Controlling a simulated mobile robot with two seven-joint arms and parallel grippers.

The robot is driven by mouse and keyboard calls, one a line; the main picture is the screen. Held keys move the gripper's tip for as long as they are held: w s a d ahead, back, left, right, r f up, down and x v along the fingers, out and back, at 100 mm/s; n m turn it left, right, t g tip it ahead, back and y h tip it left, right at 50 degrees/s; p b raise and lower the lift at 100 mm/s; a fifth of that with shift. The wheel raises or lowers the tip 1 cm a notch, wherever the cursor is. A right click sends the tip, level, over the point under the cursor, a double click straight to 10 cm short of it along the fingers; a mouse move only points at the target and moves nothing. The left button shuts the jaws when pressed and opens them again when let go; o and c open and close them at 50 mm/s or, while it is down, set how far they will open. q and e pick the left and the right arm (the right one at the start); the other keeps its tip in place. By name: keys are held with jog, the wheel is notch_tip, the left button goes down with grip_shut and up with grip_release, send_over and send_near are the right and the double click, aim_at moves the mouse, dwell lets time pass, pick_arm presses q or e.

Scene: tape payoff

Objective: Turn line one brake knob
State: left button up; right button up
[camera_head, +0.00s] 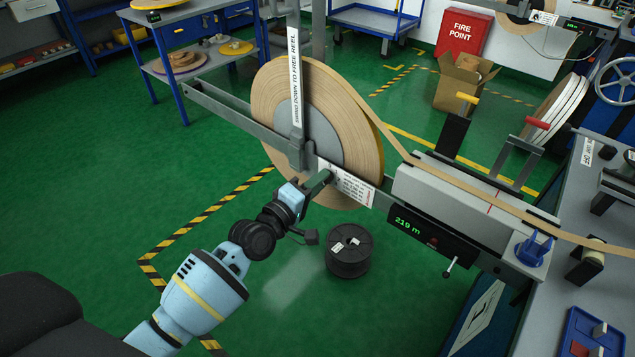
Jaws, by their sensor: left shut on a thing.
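The tape reel (270,95), a large tan roll with a grey core, stands upright on a grey frame. A lever labelled "SWING DOWN TO FREE REEL" (296,75) stands upright in front of it. My left gripper (318,186) reaches in from the lower left to the frame just below the lever's foot, beside a white printed label (350,186). It is shut on what appears to be the line one brake knob, which the fingers and wrist hide, so its turn angle cannot be told. My right gripper is not in view.
A display reading 219 m (408,226) and a blue knob (533,250) sit right along the frame. Tape runs over a grey housing (440,190). A black spool (348,250) stands on the floor below. Green floor at left is clear.

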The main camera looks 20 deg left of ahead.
pick_arm(q)
jog(key=shift+m+p, duration=0.55)
jog(key=shift+m, duration=2.45)
jog(key=o, duration=1)
jog(key=v, duration=0.8)
